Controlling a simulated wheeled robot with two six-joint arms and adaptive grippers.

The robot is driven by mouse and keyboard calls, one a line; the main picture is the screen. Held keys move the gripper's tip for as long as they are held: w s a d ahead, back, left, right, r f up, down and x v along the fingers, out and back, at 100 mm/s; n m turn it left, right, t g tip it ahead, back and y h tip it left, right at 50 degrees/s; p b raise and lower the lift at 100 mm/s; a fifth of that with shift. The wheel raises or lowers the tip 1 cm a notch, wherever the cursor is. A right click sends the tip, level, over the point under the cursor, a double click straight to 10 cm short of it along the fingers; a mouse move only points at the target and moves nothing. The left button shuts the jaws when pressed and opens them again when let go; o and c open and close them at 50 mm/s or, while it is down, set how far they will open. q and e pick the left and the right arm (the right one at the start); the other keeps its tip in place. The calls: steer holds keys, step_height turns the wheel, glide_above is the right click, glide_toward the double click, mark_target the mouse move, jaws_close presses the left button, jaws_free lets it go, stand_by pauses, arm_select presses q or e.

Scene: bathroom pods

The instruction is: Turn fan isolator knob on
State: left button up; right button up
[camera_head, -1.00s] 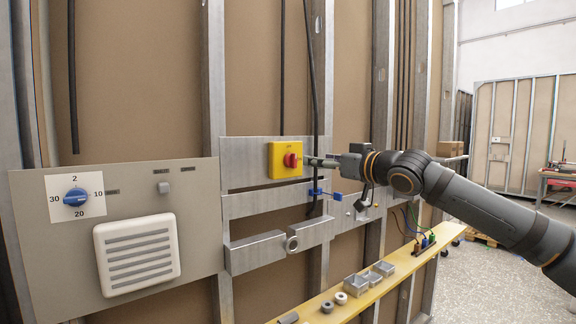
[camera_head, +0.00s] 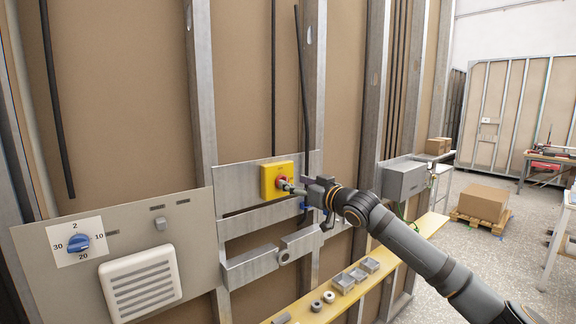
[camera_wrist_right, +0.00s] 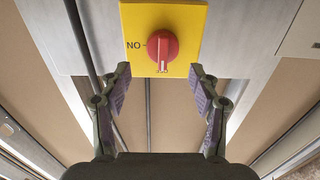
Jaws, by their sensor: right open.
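The fan isolator is a yellow box with a red knob (camera_head: 282,182), fixed to a metal plate on the stud wall. In the right wrist view the red knob (camera_wrist_right: 162,46) faces me on the yellow plate (camera_wrist_right: 188,20). Its white pointer line points down in that picture, and letters reading "NO" stand left of it. My right gripper (camera_head: 297,188) is in front of the knob, fingers toward it. In the wrist view the open fingers (camera_wrist_right: 160,78) stand on either side below the knob, with nothing between them. Contact is not visible. My left gripper is out of view.
A grey panel (camera_head: 190,235) at left carries a blue dial (camera_head: 78,244), a small switch (camera_head: 160,222) and a white vent (camera_head: 140,285). A yellow shelf (camera_head: 300,300) below holds small metal parts. A grey box (camera_head: 404,180) hangs right of my arm.

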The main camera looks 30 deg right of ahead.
mark_target(287, 180)
steer(key=w, duration=0.1)
steer(key=w+p, duration=0.2)
steer(key=shift+w+a, duration=0.3)
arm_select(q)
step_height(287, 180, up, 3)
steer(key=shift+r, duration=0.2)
arm_select(e)
steer(key=c, duration=1.2)
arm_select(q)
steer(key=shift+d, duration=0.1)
arm_select(e)
steer(key=shift+o, duration=0.2)
